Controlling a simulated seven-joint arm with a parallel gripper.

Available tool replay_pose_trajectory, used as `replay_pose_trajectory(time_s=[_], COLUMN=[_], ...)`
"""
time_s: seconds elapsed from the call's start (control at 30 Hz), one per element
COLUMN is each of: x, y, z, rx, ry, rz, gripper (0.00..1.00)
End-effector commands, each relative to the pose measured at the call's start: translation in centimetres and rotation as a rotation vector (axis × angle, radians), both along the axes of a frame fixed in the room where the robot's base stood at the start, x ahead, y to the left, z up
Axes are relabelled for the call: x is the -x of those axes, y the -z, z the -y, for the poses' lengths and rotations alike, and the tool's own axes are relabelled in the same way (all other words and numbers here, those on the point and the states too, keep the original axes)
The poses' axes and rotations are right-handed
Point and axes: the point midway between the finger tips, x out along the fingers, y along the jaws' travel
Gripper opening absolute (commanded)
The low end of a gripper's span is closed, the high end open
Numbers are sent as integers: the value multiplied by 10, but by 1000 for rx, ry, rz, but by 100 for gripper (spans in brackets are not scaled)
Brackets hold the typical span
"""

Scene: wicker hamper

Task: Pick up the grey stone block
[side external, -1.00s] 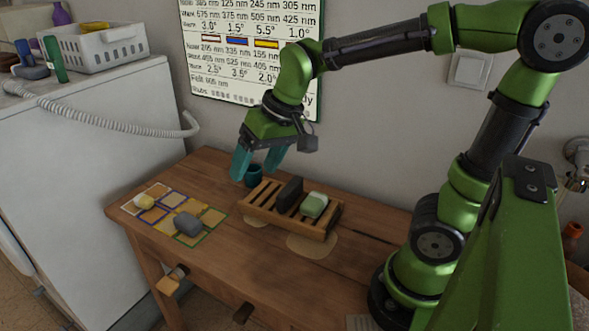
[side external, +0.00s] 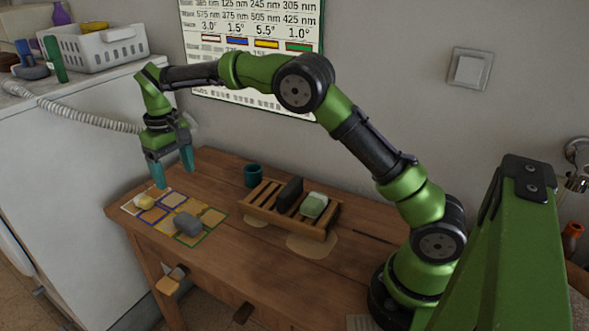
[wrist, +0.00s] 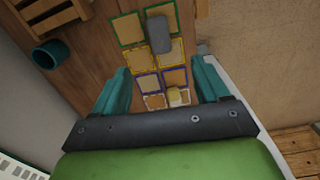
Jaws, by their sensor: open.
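The grey stone block (side external: 187,223) lies on the right part of a mat of colour-framed squares (side external: 156,215) at the table's left end. In the wrist view the grey block (wrist: 158,35) shows at the top, beyond my fingertips. My gripper (side external: 175,176) is open and empty, with teal fingers pointing down. It hovers above the far side of the mat, apart from the block. In the wrist view my gripper (wrist: 163,80) has the framed squares between its fingers, and a small yellow piece (wrist: 174,95) shows close to the palm.
A wooden slatted rack (side external: 262,211) holds a dark bar (side external: 289,194) and a pale green bar (side external: 314,205). A teal cup (side external: 253,175) stands behind it. A white cabinet (side external: 90,160) stands left of the table. The tabletop between mat and rack is clear.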

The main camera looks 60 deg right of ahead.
Motion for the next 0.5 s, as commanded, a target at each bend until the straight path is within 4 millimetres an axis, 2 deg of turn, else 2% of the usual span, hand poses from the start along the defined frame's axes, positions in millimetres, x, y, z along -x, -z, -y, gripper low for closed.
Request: replay_pose_trajectory(time_s=[0.3, 0.5], x=[1, 0], y=[70, 98], z=[0, 0], rx=[-1, -1], ry=[1, 2], rz=[-3, -1], gripper=[74, 74])
